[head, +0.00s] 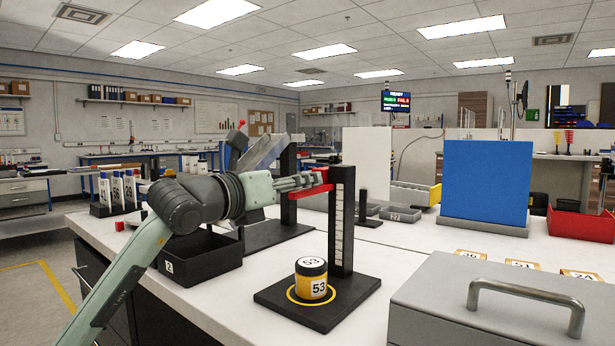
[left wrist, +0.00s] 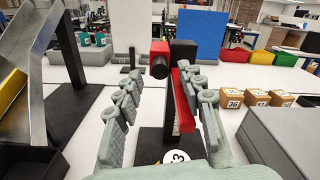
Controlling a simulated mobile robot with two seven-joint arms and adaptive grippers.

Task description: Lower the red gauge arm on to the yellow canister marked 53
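The yellow canister marked 53 (head: 311,280), with a black lid and white top label, stands upright inside a yellow ring on a black base (head: 330,312). A black post (head: 343,215) with a white scale rises behind it. The red gauge arm (head: 318,181) is high on the post, well above the canister with a clear gap. My left gripper (head: 303,182) is at the gauge arm. In the left wrist view its fingers (left wrist: 160,76) are apart, with the red arm (left wrist: 184,105) between them, nearer the right finger. The canister's top (left wrist: 177,157) is partly hidden below. My right gripper is out of view.
A black bin (head: 200,262) stands left of the base. A grey case with a handle (head: 500,305) is at the front right. Orange numbered boxes (left wrist: 257,97), a blue panel (head: 487,182) and a red bin (head: 580,222) lie to the right. White tabletop is clear between.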

